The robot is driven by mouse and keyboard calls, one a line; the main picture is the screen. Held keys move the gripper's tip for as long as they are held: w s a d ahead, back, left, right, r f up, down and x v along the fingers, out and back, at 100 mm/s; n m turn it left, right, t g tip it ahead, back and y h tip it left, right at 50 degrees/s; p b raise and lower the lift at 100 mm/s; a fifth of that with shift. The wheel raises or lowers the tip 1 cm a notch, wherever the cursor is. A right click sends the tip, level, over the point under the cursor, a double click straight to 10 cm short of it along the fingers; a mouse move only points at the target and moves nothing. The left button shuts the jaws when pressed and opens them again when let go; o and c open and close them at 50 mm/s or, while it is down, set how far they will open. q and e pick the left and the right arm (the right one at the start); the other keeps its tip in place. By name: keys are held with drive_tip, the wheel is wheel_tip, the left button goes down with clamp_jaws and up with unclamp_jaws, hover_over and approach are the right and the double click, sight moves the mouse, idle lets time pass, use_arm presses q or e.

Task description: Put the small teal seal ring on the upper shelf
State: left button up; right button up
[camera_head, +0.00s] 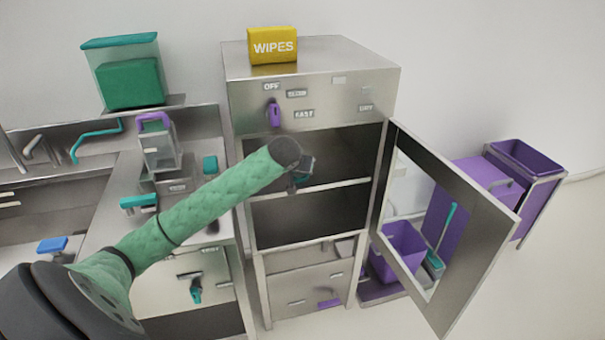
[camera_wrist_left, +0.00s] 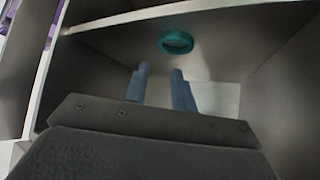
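The small teal seal ring (camera_wrist_left: 176,42) lies on a grey surface inside the cabinet in the left wrist view, just past my left fingertips and apart from them. My left gripper (camera_wrist_left: 161,70) has its two blue-grey fingers spread with nothing between them. In the head view my left gripper (camera_head: 303,170) is at the upper compartment of the steel cabinet, partly hidden by my green-sleeved arm. The upper shelf (camera_head: 340,186) shows as a pale front edge below it. The ring cannot be made out clearly in the head view. My right gripper is not in view.
The cabinet door (camera_head: 478,230) stands open to the right. A yellow wipes box (camera_head: 272,46) sits on the cabinet top. A lower compartment (camera_head: 310,218) looks empty. A counter with a caddy (camera_head: 158,150) is at left; purple bins (camera_head: 520,195) stand at right.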

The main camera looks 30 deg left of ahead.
use_arm(q)
drive_tip(key=s+d+f+m+g+h, duration=0.1)
drive_tip(key=s+d+f, duration=0.4)
drive_tip(key=f, duration=0.5)
drive_tip(key=s+d+f+m+g, duration=0.1)
drive_tip(key=s+d+f, duration=0.35)
drive_tip(key=f, duration=0.65)
drive_tip(key=s+d+f+m+g+h, duration=0.1)
drive_tip(key=s+d+f, duration=0.35)
drive_tip(key=f, duration=0.55)
drive_tip(key=s+d+f+m+g, duration=0.1)
drive_tip(key=s+d+f, duration=0.5)
drive_tip(key=s, duration=0.4)
drive_tip(key=s+d+f+g+h, duration=0.1)
drive_tip(key=s+d+f, duration=0.5)
drive_tip(key=s+f, duration=0.2)
drive_tip(key=s+d+f+m+g, duration=0.1)
drive_tip(key=s+d+f+g, duration=0.1)
drive_tip(key=s+d+f, duration=0.4)
drive_tip(key=s+f, duration=0.1)
drive_tip(key=s, duration=0.4)
drive_tip(key=shift+s+d+m+h, duration=0.2)
drive_tip(key=shift+s+m+h, duration=0.1)
drive_tip(key=shift+s, duration=0.05)
drive_tip(key=shift+s, duration=0.1)
